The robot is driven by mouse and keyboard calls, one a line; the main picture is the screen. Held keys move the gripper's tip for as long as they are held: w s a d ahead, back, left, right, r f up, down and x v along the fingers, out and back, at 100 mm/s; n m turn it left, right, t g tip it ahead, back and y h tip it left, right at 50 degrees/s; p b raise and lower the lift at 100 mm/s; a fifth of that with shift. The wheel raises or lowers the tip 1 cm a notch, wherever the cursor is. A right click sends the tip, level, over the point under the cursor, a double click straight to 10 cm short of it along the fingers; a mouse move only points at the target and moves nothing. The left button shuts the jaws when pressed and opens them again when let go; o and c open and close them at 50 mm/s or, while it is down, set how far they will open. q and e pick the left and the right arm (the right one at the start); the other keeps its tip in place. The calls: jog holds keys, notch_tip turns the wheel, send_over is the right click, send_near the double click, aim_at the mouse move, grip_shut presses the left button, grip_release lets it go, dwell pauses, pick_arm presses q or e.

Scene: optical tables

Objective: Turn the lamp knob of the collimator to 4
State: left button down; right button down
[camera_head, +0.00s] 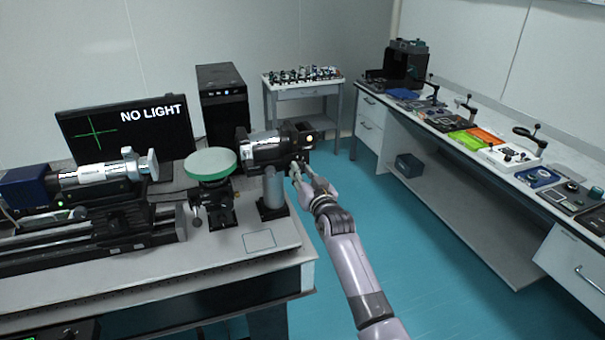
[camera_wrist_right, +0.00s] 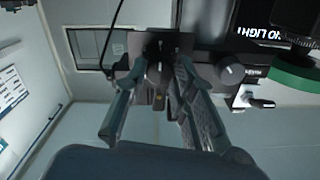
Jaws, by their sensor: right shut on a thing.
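The collimator (camera_head: 265,150), a black and silver tube with a dark lamp housing at its right end, stands on a grey post on the optical table. My right gripper (camera_head: 300,172) is at that housing, its arm coming up from the lower right. In the right wrist view the gripper (camera_wrist_right: 158,76) has its two fingers on either side of the small lamp knob (camera_wrist_right: 153,73), on the dark housing face. It is shut on this knob. The knob's scale and setting are too small to read. My left gripper is not in view.
A monitor (camera_head: 122,132) reads "NO LIGHT" beside a green cross. A green-topped round part (camera_head: 210,163) and a white autocollimator tube (camera_head: 100,172) stand left of the collimator. A side bench (camera_head: 465,165) with instruments runs along the right. Blue floor between is clear.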

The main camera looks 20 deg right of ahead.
jog(key=c, duration=1.3)
grip_release()
jog(key=shift+f, duration=0.1)
jog(key=s, duration=1.2)
jog(key=shift+d, duration=0.2)
